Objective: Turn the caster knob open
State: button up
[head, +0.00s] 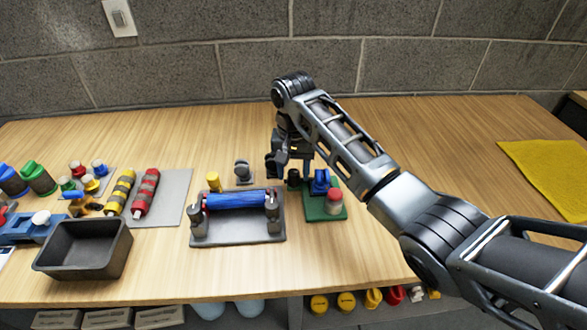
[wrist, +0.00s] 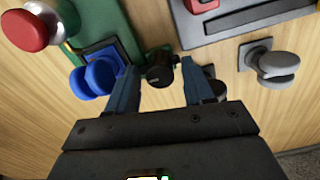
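A black round knob (wrist: 159,70) sticks out from the side of a green base plate (head: 325,213), which also carries a blue clamp-like part (head: 320,182) and a red-topped silver knob (head: 334,203). The black knob also shows in the head view (head: 293,180), low beside the plate. My gripper (wrist: 160,78) is open, one finger on each side of the black knob, with visible gaps. A grey two-part knob (wrist: 272,60) stands apart on the table, right of my fingers in the wrist view. No label shows which one is the caster knob.
A grey cradle with a blue roller (head: 236,200) stands left of the green plate. A dark tray (head: 85,249), striped rollers (head: 145,193) and several coloured knobs lie further left. A yellow cloth (head: 553,175) lies at right. The table behind my gripper is clear up to the wall.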

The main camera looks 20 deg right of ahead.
jog(key=c, duration=0.9)
jog(key=shift+r+n+p, duration=0.1)
jog(key=shift+n+p, duration=0.2)
jog(key=shift+r+n+p, duration=0.1)
jog(key=shift+n+p, duration=0.95)
jog(key=shift+n, duration=0.15)
jog(key=n+p, duration=0.2)
jog(key=n, duration=0.3)
jog(key=shift+n+p, duration=0.3)
jog(key=shift+p, duration=0.1)
jog(key=n+p, duration=0.1)
jog(key=n, duration=0.3)
jog(key=n+p, duration=0.1)
jog(key=n, duration=0.4)
jog(key=shift+n, duration=0.3)
